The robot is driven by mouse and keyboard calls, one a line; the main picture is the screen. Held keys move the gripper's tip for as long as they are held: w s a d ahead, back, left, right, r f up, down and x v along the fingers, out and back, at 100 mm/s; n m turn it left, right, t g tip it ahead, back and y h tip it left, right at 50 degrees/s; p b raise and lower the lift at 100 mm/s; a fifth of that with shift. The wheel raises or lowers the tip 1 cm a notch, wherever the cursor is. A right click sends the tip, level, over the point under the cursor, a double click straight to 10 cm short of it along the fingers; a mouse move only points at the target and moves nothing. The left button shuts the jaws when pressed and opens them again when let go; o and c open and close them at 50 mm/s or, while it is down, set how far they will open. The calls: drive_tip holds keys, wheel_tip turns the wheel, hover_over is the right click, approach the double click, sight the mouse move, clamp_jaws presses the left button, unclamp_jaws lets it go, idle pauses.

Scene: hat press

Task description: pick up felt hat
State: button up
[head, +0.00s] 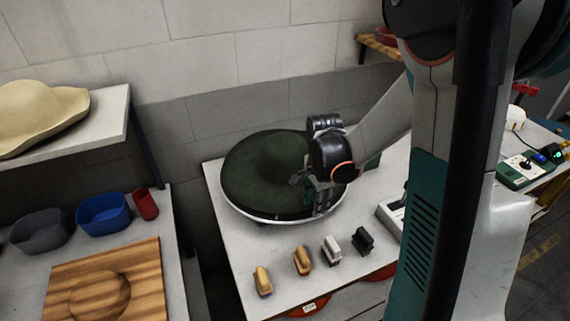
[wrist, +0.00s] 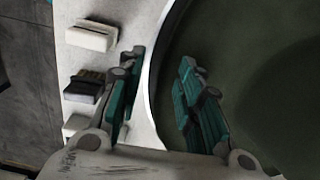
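The dark green felt hat (head: 262,168) lies on a round white-rimmed plate (head: 262,217) on the white table. Its crown is up and its wide brim covers most of the plate. My gripper (head: 312,198) is at the right front edge of the brim. In the wrist view my gripper (wrist: 158,68) is open, with a clear gap between the fingers. The left finger is outside the plate's pale rim (wrist: 150,85) and the right finger is over the green felt (wrist: 250,60). I cannot tell whether either finger touches the hat. My wrist hides part of the brim.
Several small brushes stand along the table front, such as a wooden one (head: 303,261) and a black one (head: 363,240). A cream hat (head: 38,112) sits on the left shelf (head: 105,125). A blue bowl (head: 103,214) and wooden block (head: 60,285) are below. A wall stands behind.

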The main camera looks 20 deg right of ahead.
clamp_jaws()
drive_tip(key=shift+r, duration=0.1)
wheel_tip(320, 180, up, 20)
drive_tip(key=p, duration=0.4)
drive_tip(key=shift+p, duration=0.35)
drive_tip(key=c, duration=0.5)
unclamp_jaws()
clamp_jaws()
drive_tip(key=shift+s, duration=0.1)
